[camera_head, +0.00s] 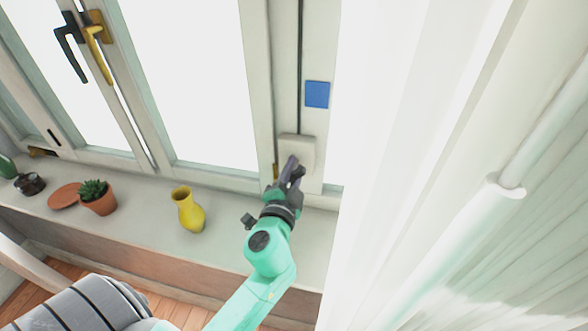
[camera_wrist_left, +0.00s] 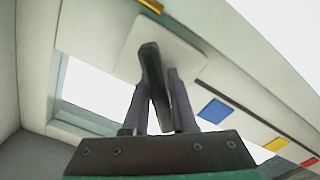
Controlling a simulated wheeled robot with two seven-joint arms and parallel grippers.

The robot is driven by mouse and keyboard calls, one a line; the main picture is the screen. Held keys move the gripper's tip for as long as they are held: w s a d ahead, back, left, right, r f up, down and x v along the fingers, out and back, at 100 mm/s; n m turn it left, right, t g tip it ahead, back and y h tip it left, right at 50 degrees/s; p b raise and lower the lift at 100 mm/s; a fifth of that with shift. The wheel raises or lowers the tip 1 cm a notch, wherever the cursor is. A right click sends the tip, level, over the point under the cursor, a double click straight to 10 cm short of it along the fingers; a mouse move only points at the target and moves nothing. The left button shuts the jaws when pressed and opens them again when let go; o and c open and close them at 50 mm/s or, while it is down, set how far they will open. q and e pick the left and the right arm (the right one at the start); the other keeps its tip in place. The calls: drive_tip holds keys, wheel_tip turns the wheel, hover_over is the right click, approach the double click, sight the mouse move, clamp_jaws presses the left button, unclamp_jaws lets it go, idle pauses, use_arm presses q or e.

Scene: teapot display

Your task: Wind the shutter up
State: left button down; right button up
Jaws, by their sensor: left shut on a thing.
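A pale winder box (camera_head: 297,146) is fixed low on the window frame, with a dark strap line (camera_head: 300,60) running straight up above it. My left gripper (camera_head: 292,172) is in front of this box. In the left wrist view a dark upright handle (camera_wrist_left: 152,66) stands out before the pale box plate (camera_wrist_left: 187,52), and the purple fingers of my left gripper (camera_wrist_left: 158,100) are shut around its lower part. The fingers hide the handle in the head view. I cannot make out the shutter itself; the window panes look plain white. My right gripper is not in view.
A yellow vase (camera_head: 189,210), a potted plant (camera_head: 97,198) and a terracotta disc (camera_head: 65,196) stand on the sill (camera_head: 140,225) to the left. A blue square (camera_head: 317,94) is on the frame above the box. A white curtain (camera_head: 400,150) hangs close on the right.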

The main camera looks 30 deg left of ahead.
use_arm(q)
drive_tip(key=shift+a+r, duration=0.1)
drive_tip(key=shift+r, duration=0.05)
idle(0.4)
drive_tip(key=c, duration=1)
unclamp_jaws()
drive_tip(key=shift+o, duration=1.3)
drive_tip(key=shift+w+a, duration=0.1)
drive_tip(key=shift+w, duration=0.05)
drive_tip(key=shift+f, duration=0.2)
